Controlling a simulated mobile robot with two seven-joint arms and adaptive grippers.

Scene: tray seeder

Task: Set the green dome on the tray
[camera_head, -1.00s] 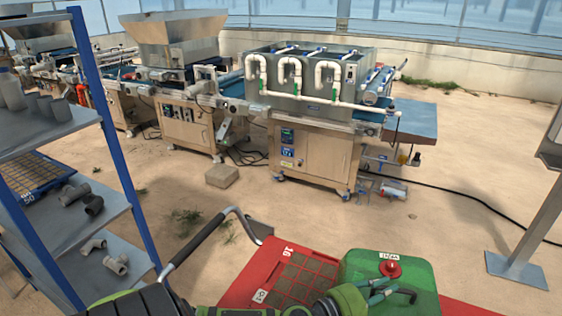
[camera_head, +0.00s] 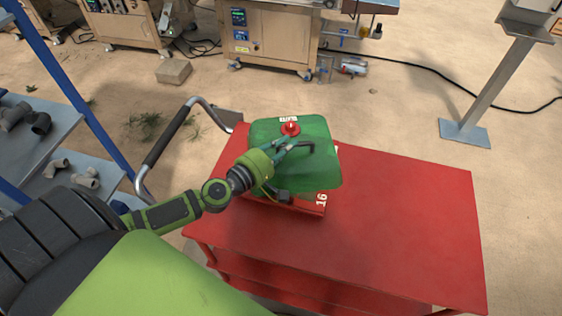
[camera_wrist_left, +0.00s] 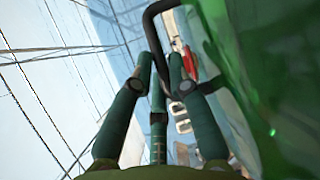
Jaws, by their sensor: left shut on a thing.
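The green dome (camera_head: 318,170) is translucent, with a red knob and a black handle (camera_head: 304,148) on its upper side. It is over the red tray (camera_head: 308,209), covering most of it; the tray's near edge with the number 16 shows. I cannot tell whether the dome touches the tray. My left gripper (camera_head: 292,146) is shut on the dome's handle. In the left wrist view its fingers (camera_wrist_left: 160,68) close on the black handle (camera_wrist_left: 149,22), with the dome wall (camera_wrist_left: 265,65) filling the right side. My right gripper is not in view.
The red cart top (camera_head: 410,215) carries the tray and is clear to the right. Its push handle (camera_head: 165,140) is at the left. A shelf (camera_head: 62,130) with grey pipe fittings stands at far left. A grey post (camera_head: 485,85) stands at the right, machines behind.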

